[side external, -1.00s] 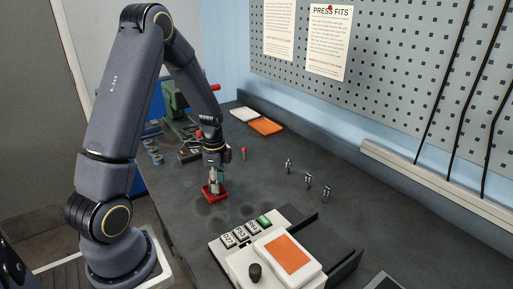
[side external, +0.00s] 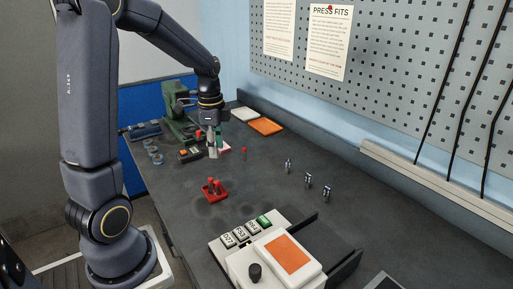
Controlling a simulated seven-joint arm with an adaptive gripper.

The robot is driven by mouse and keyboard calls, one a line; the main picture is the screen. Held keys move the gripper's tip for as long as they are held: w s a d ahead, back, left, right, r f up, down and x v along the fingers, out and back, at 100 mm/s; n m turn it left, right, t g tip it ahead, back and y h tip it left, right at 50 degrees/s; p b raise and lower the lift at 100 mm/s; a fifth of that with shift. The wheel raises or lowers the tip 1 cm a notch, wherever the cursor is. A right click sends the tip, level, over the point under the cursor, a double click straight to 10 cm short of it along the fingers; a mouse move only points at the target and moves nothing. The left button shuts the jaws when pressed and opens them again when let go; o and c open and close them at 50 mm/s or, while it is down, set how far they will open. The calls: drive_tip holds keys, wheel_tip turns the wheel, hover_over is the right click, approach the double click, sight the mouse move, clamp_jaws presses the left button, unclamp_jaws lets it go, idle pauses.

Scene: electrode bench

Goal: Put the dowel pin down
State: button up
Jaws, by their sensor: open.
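My gripper (side external: 214,151) is open and points down over the far part of the bench, behind the red block. Several small metallic pieces (side external: 308,180) stand upright to the right, apart from my gripper. I cannot tell whether anything lies between the fingers.
A green machine (side external: 181,128) and blue-grey rings (side external: 155,153) are at the far left. White and orange trays (side external: 266,126) lie by the back wall. A white unit with an orange panel (side external: 288,253) and labelled tiles (side external: 241,234) is in front.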

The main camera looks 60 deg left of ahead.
drive_tip(key=s+d+r+n+t, duration=0.2)
drive_tip(key=s+d+r+n, duration=0.2)
drive_tip(key=d, duration=0.4)
drive_tip(key=s+d+r+n+t, duration=0.3)
drive_tip(key=s+d+r+n, duration=0.1)
drive_tip(key=d, duration=0.5)
drive_tip(key=shift+s+d+r, duration=0.25)
drive_tip(key=shift+s+r, duration=0.45)
drive_tip(key=shift+s, duration=0.5)
